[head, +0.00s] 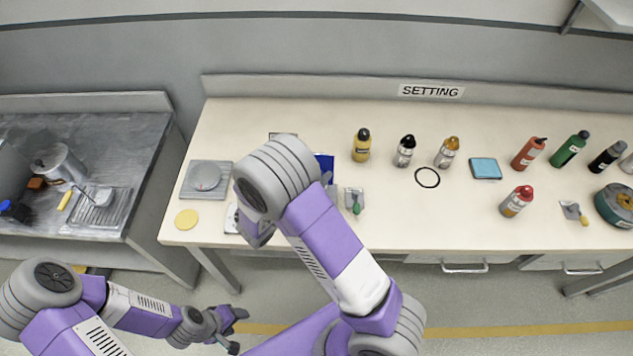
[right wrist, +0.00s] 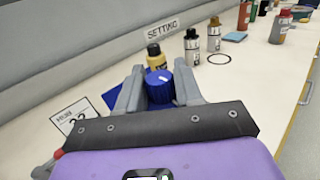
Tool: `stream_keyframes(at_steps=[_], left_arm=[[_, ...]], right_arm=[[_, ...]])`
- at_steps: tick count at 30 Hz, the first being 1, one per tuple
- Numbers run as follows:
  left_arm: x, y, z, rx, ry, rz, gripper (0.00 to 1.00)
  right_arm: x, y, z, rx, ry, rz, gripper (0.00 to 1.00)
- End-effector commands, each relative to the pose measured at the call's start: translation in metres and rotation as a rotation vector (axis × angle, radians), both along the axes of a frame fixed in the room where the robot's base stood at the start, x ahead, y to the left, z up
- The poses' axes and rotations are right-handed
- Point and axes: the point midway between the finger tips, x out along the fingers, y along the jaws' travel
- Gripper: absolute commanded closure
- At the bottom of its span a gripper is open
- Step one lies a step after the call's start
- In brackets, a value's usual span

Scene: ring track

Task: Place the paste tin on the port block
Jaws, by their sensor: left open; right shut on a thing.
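My right gripper (right wrist: 158,88) is shut on a blue round thing with a ribbed side and a white mark on top (right wrist: 160,86), which I take to be the paste tin. It is upright between the two grey fingers, over or near a dark blue flat patch; I cannot tell whether it touches anything below. In the head view my right arm hides most of this, with part of the blue patch (head: 325,164) showing beside it. I cannot tell which thing is the port block. My left gripper (head: 230,331) is open and empty, low in front of the table.
A grey plate with a round disc (head: 188,184) and a yellow disc (head: 187,219) lie at the table's left. A yellow bottle (head: 361,146), two silver bottles, a black ring (head: 427,186) and a blue pad (head: 485,168) stand to the right.

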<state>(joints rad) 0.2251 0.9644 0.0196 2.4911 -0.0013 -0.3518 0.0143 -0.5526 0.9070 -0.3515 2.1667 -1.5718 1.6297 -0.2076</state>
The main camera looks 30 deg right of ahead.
Motion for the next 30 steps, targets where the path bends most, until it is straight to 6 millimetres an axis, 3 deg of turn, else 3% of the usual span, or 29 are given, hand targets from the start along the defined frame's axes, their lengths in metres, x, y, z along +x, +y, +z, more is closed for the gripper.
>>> stream_keyframes(at_steps=[5, 17, 18, 21, 22, 30], left_arm=[[0.0, 0.0, -0.008, 0.0, 0.0, 0.0, 0.43], [0.0, 0.0, -0.011, 0.0, -0.001, -0.001, 0.43], [0.0, 0.0, -0.01, 0.0, -0.001, 0.0, 0.43], [0.0, 0.0, -0.01, 0.0, -0.001, 0.0, 0.43], [0.0, 0.0, -0.01, 0.0, -0.001, 0.0, 0.43], [0.0, 0.0, -0.009, 0.0, -0.001, 0.0, 0.43]], right_arm=[[0.0, 0.0, -0.027, -0.002, 0.004, -0.001, 1.0], [0.0, 0.0, -0.032, -0.001, 0.001, 0.001, 1.0], [0.0, 0.0, -0.031, 0.0, 0.001, 0.001, 0.59], [0.0, 0.0, -0.031, 0.0, 0.001, 0.001, 0.44], [0.0, 0.0, -0.031, 0.0, 0.001, 0.001, 0.4], [0.0, 0.0, -0.03, 0.0, 0.001, 0.001, 0.4]])
